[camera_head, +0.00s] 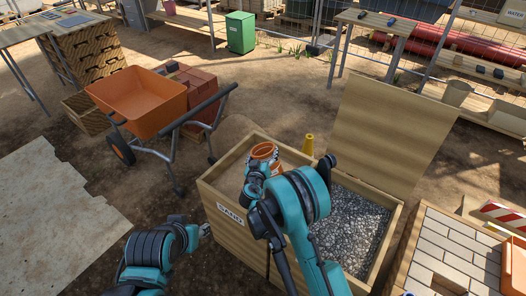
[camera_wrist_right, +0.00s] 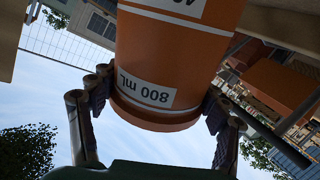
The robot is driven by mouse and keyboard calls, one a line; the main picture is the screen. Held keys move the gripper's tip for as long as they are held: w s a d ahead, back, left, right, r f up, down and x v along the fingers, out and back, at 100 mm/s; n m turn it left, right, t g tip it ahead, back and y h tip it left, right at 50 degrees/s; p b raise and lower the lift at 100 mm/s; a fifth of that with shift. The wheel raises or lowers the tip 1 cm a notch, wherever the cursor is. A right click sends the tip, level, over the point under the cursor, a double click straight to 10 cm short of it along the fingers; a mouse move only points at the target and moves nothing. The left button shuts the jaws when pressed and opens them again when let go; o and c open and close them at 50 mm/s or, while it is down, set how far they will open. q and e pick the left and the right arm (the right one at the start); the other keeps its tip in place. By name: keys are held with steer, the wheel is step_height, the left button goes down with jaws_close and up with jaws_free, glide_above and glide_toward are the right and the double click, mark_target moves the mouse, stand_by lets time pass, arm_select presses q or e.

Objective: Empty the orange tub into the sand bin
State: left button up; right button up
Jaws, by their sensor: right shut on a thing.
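The orange tub (camera_head: 264,152) with white markings is held over the sand side of the wooden sand bin (camera_head: 232,222). My right gripper (camera_head: 261,170) is shut on it. In the right wrist view the tub (camera_wrist_right: 175,60) fills the top middle, its "800 mL" label upside down, and a finger of the gripper (camera_wrist_right: 158,103) presses each side. I cannot tell its contents. The bin's left compartment holds sand (camera_head: 230,184), partly hidden by my right arm. My left gripper (camera_head: 204,229) is low, just left of the bin's front; its jaws are too small to read.
Grey gravel (camera_head: 352,225) fills the bin's right compartment, and the raised lid (camera_head: 390,135) stands behind. An orange wheelbarrow (camera_head: 140,100) and red bricks (camera_head: 198,88) are at the back left. A yellow cone (camera_head: 308,145) is behind the bin.

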steer(key=f+n+g, duration=0.1)
steer(key=f+n+g+h, duration=0.1)
steer(key=n, duration=0.1)
steer(key=shift+s+d+n, duration=0.2)
steer(key=shift+n, duration=0.1)
step_height(320, 180, down, 2)
steer(key=n+g+h, duration=0.1)
steer(key=n+g, duration=0.1)
steer(key=shift+f+n+h, duration=0.25)
steer(key=shift+n+h, duration=0.15)
steer(key=shift+s+d+f+n+g+h, duration=0.1)
steer(key=shift+d+f+n+g+h, duration=0.1)
steer(key=shift+f+n+g+h, duration=0.7)
steer(key=shift+r, duration=0.15)
